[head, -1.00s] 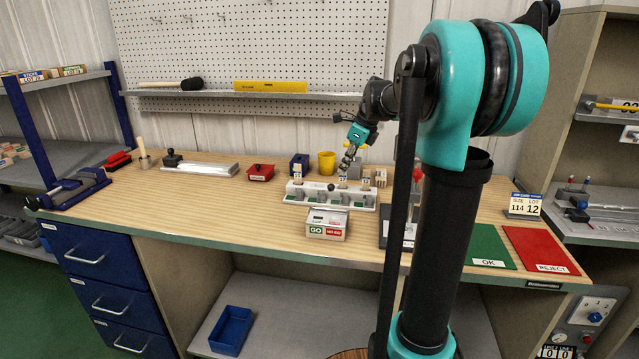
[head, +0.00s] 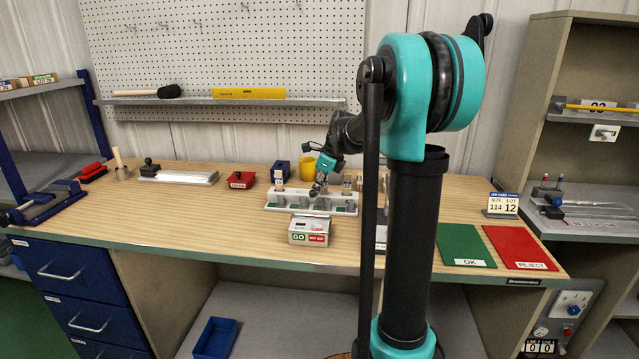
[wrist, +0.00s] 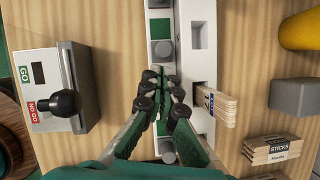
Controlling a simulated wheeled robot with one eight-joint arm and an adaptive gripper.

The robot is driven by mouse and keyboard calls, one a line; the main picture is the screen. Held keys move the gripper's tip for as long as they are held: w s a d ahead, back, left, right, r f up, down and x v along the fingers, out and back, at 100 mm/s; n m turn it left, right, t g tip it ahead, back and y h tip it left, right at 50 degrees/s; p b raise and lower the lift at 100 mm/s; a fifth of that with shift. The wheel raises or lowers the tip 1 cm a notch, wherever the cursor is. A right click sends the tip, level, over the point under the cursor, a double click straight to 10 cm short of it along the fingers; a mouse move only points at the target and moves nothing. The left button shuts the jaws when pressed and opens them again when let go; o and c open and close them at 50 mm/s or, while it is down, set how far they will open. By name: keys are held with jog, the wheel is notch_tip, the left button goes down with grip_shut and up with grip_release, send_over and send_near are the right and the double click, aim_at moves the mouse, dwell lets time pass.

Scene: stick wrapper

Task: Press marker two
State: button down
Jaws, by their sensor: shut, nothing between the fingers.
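The white marking fixture (head: 283,205) stands on the bench with a row of grey posts and green patches. No marker number is readable. My gripper (wrist: 160,80) is shut and empty, its fingertips over the fixture's green and grey row. In the head view my gripper (head: 317,189) is just at the fixture's middle; touching or apart cannot be told. The fingers hide the part below them.
A stick bundle (wrist: 222,107) sits in the fixture's right side. The GO/NO GO gauge (head: 309,230) with a black knob stands in front. Green OK (head: 461,245) and red REJECT mats lie right.

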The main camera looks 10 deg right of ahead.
jog(key=shift+x, duration=0.85)
jog(key=a, duration=0.1)
jog(key=w+a, duration=0.1)
jog(key=a, duration=0.1)
jog(key=shift+w+a, duration=0.1)
jog(key=shift+a, duration=0.25)
